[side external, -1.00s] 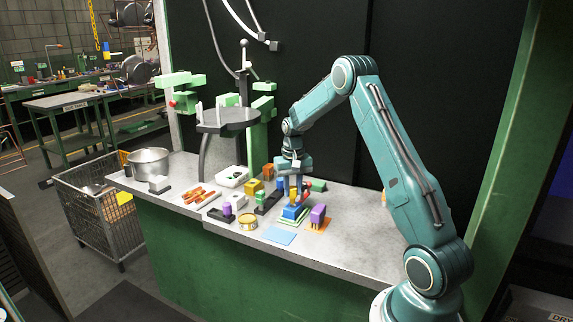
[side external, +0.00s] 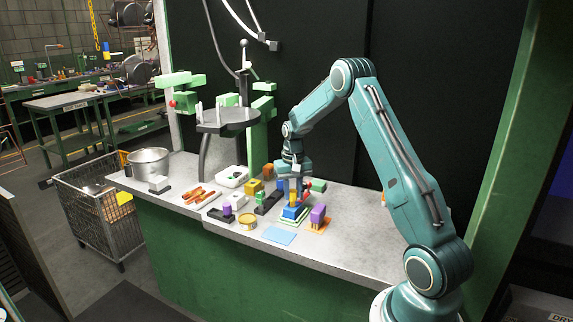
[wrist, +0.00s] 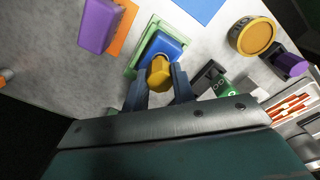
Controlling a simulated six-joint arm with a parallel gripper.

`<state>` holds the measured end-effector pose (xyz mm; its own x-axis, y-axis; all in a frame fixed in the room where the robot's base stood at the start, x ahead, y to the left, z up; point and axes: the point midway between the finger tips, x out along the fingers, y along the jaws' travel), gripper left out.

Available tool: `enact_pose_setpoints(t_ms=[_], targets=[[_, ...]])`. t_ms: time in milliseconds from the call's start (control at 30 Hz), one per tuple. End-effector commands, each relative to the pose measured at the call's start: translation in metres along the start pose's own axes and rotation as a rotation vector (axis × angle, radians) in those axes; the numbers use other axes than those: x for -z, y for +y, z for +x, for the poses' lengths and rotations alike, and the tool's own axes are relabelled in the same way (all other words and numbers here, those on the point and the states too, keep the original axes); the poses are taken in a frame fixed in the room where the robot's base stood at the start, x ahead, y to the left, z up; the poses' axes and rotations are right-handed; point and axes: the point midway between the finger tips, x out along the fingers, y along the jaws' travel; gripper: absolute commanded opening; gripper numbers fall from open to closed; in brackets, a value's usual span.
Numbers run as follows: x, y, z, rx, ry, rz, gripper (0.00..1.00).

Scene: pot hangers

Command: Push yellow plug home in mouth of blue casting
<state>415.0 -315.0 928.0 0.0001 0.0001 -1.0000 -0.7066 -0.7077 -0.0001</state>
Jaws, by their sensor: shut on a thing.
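The blue casting (side external: 292,212) stands on a green plate on the bench. It also shows in the wrist view (wrist: 165,45), in front of my gripper. The yellow plug (wrist: 159,73) is between my fingertips (wrist: 159,88), over the near side of the blue casting. My gripper (side external: 294,192) is shut on the plug, directly above the casting in the side view.
A purple block (side external: 318,214) on an orange plate stands close to the right of the casting. A light-blue sheet (side external: 279,236) lies in front. A round yellow tin (side external: 247,221), a dark block with a purple top (wrist: 290,63) and several other blocks stand to the left.

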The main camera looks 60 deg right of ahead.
Motion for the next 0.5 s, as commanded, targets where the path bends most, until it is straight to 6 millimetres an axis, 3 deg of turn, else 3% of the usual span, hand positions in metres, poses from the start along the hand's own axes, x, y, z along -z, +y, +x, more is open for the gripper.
enact_pose_setpoints(t_ms=[500], targets=[[-0.0003, 0.0000, 0.0095, 0.000, -0.001, 0.000, 0.00]])
